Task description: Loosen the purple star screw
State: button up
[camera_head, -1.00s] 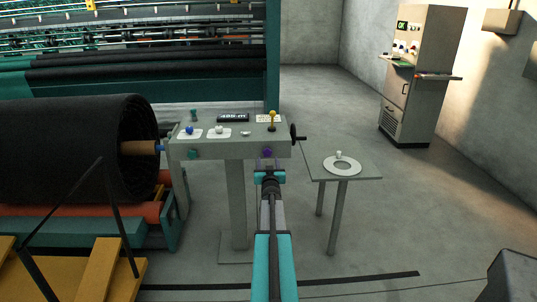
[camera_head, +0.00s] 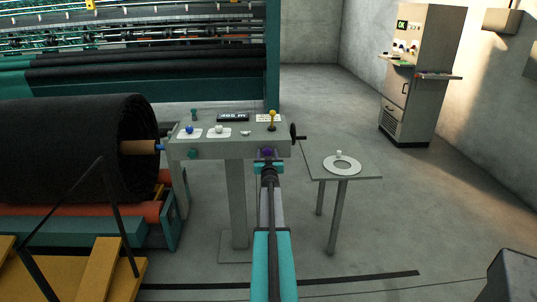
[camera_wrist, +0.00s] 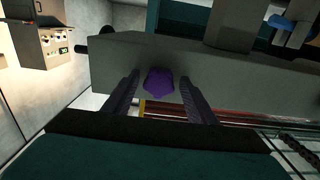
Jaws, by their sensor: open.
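The purple star screw (camera_wrist: 158,82) sits on the front face of the grey control panel (camera_wrist: 215,72). In the wrist view it lies between the two dark fingers of my gripper (camera_wrist: 162,98), which are open, with a gap on each side of the screw. In the head view the purple screw (camera_head: 267,152) shows just above the end of my arm, and my gripper (camera_head: 268,165) is right at the panel's front face below the yellow-knobbed lever (camera_head: 272,118). The fingertips are hard to make out there.
A teal knob (camera_head: 193,154) is on the same front face to the left. A black crank (camera_head: 298,138) sticks out at the panel's right end. A small table (camera_head: 363,174) with a white ring stands to the right. A large black roll (camera_head: 80,150) fills the left.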

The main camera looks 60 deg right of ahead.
jog(key=shift+s, duration=0.1)
dwell(0.5)
jog(key=c, duration=1.3)
grip_shut()
jog(key=shift+f+n+b, duration=0.15)
jog(key=shift+n+b, duration=0.25)
jog(key=shift+b, duration=0.3)
